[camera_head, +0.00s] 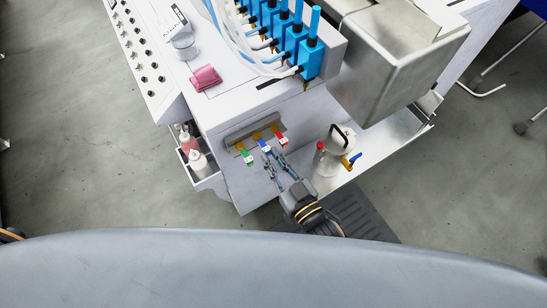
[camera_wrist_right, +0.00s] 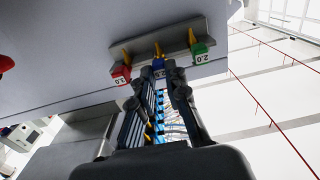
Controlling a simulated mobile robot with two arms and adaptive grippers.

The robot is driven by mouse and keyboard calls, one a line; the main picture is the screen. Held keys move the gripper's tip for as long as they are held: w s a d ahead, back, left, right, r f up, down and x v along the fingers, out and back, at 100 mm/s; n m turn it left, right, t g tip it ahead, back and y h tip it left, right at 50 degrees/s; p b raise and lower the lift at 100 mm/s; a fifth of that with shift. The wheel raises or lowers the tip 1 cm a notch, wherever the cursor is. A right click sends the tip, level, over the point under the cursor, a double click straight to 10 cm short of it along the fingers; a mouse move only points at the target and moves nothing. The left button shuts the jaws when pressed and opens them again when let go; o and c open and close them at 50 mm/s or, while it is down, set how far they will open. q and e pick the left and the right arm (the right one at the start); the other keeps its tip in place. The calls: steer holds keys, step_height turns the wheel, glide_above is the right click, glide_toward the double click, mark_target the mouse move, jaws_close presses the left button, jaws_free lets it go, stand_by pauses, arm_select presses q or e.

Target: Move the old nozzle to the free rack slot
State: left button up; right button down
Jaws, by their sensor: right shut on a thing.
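A small metal rack (camera_head: 237,132) on the front face of the white machine holds a row of nozzles with yellow tips and coloured, numbered blocks. The green nozzle (camera_head: 248,157) is at the left and the red nozzle (camera_head: 282,141) at the right. The blue nozzle (camera_head: 266,147) is in the middle; it also shows in the right wrist view (camera_wrist_right: 158,68), at the rack. My right gripper (camera_wrist_right: 158,82) is shut on the blue nozzle, its two fingers either side of the block. Which nozzle is the old one cannot be told. My left gripper is out of view.
Blue dispensing heads (camera_head: 290,42) with white tubes line the gantry above. A side bin (camera_head: 203,183) holds bottles.

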steer(key=shift+f, duration=0.15)
stand_by(0.7)
steer(key=c, duration=1.3)
jaws_free()
steer(key=shift+o, duration=0.2)
steer(key=v, duration=1.2)
steer(key=s+d+f+m+g+h, duration=0.15)
steer(key=d+f, duration=0.25)
steer(key=f, duration=0.6)
steer(key=s+d+f+g+h, duration=0.1)
steer(key=d+f+g+h, duration=0.25)
steer(key=f, duration=0.65)
steer(key=s+d+f+m+g+h, duration=0.15)
steer(key=d+f, duration=0.35)
steer(key=f, duration=0.5)
steer(key=s+d+f+m+g+h, duration=0.1)
steer(key=s+d+f+g+h, duration=0.1)
steer(key=s+f, duration=0.4)
steer(key=s+d+f+g+h, duration=0.2)
steer(key=s+d+f+g, duration=0.2)
steer(key=s+f, duration=0.3)
steer(key=s+g, duration=0.1)
steer(key=s, duration=0.3)
steer(key=shift+s+d+m, duration=0.3)
steer(key=shift+d+m, duration=0.1)
